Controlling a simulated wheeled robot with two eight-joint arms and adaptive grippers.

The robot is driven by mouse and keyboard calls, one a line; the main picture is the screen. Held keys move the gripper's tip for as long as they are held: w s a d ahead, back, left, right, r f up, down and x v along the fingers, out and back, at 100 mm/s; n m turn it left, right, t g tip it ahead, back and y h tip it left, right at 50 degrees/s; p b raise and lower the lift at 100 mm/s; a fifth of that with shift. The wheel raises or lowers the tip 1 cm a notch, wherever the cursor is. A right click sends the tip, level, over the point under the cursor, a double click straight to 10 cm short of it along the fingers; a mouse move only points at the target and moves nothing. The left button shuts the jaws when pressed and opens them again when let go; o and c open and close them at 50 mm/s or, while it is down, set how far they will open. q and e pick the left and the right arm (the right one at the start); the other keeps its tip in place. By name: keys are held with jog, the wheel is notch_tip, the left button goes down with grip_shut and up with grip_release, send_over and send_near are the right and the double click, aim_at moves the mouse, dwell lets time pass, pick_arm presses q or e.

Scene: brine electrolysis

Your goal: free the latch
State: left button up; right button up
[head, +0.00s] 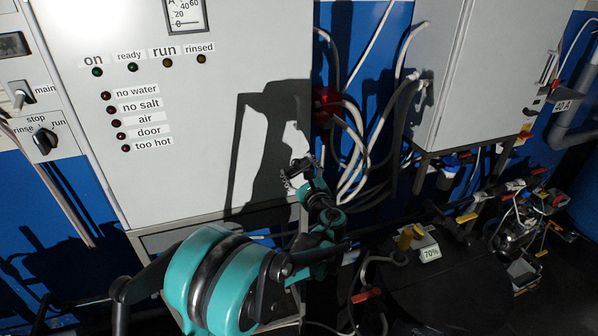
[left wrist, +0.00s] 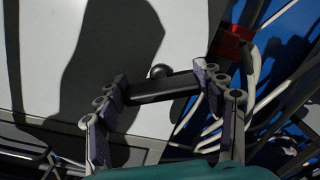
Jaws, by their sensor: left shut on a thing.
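In the left wrist view a dark bar-shaped latch handle (left wrist: 165,88) with a small round black knob (left wrist: 158,71) lies at the pale cabinet door near its right edge. My left gripper (left wrist: 161,82) is shut on the bar, with one finger at each end of it. In the head view my left gripper (head: 298,171) is at the lower right edge of the white cabinet (head: 200,130). The latch is too small and dark to make out there. My right gripper is not in view.
Cables and pale hoses (head: 352,150) hang just right of the cabinet, with a red fitting (head: 327,101) among them. A second grey cabinet (head: 440,75) is further right. A yellow-topped part with a 70% label (head: 431,253) stands low at right.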

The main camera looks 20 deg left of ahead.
pick_arm(q)
jog(key=n+b, duration=0.1)
jog(key=n, duration=0.2)
jog(key=n+b, duration=0.1)
jog(key=n, duration=0.2)
jog(key=shift+s+a+f, duration=0.1)
jog(key=shift+f, duration=0.1)
jog(key=n+b, duration=0.1)
jog(key=n, duration=0.5)
jog(key=shift+f+n, duration=0.1)
jog(key=shift+n, duration=0.2)
jog(key=o, duration=1.2)
jog(key=shift+s, duration=0.1)
jog(key=v, duration=1.2)
